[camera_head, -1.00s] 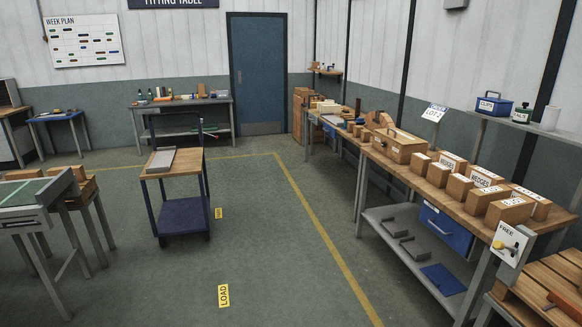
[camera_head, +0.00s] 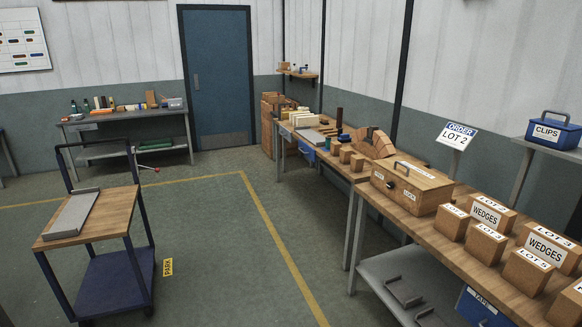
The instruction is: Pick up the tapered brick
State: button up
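My gripper is not in view. I cannot single out one tapered brick for certain. A brick arch (camera_head: 373,143), seemingly made of wedge-shaped pieces, stands on the far part of the long bench (camera_head: 425,222) at the right. A few small brown blocks (camera_head: 345,154) sit beside it on the left; their taper is too small to tell. Several brick-coloured boxes with lot labels stand on the near part: one marked LOT 2 and WEDGES (camera_head: 488,217), one marked LOT 3 and WEDGES (camera_head: 549,249), and one marked LOT 5 (camera_head: 527,273). Their insides are hidden.
An order sign (camera_head: 457,136) reads LOT 2. A wooden chest (camera_head: 411,190) with a handle stands on the bench. A blue CLIPS box (camera_head: 553,131) is on the right shelf. A trolley (camera_head: 115,212) with a grey tray stands at left. The floor between trolley and bench is clear.

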aim_at(335, 146)
jog(key=i, duration=1.95)
jog(key=i+z, duration=0.1)
jog(key=i, duration=0.9)
jog(key=i+j, duration=0.15)
jog(key=i, duration=0.8)
jog(key=i+j, duration=0.1)
jog(key=i, duration=0.9)
jog(key=i+j, duration=0.1)
jog(key=i, duration=0.85)
jog(key=l+z, duration=0.05)
